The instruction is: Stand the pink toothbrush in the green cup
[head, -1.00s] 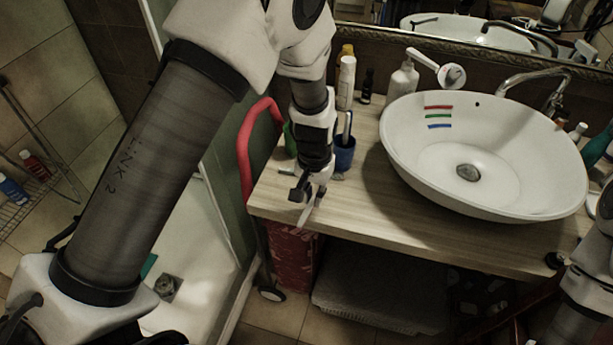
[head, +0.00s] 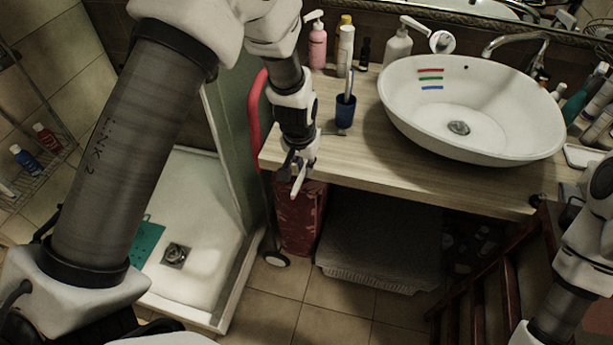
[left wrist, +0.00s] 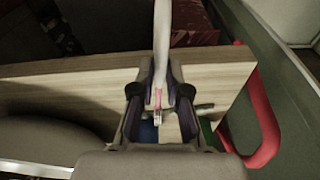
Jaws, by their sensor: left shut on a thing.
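My left gripper (head: 300,163) is shut on the pink toothbrush (head: 296,183), around the counter's front left edge in the head view. The brush's pale handle sticks out past the fingertips. In the left wrist view, the toothbrush (left wrist: 162,40) runs between the fingers (left wrist: 160,92), its pink neck and bristle end toward the palm. A part of the green cup (left wrist: 207,128) shows beside the right finger there; in the head view my arm hides it. The blue cup (head: 345,112), holding a brush, stands right of my left wrist. My right gripper is out of view.
A white basin (head: 425,115) with coloured stripes fills the counter's middle. Pink (head: 317,47), white (head: 345,52) and dispenser (head: 397,46) bottles stand at the back. A red rail (head: 254,125) curves past the counter's left end. Bare counter (head: 370,155) lies right of the gripper.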

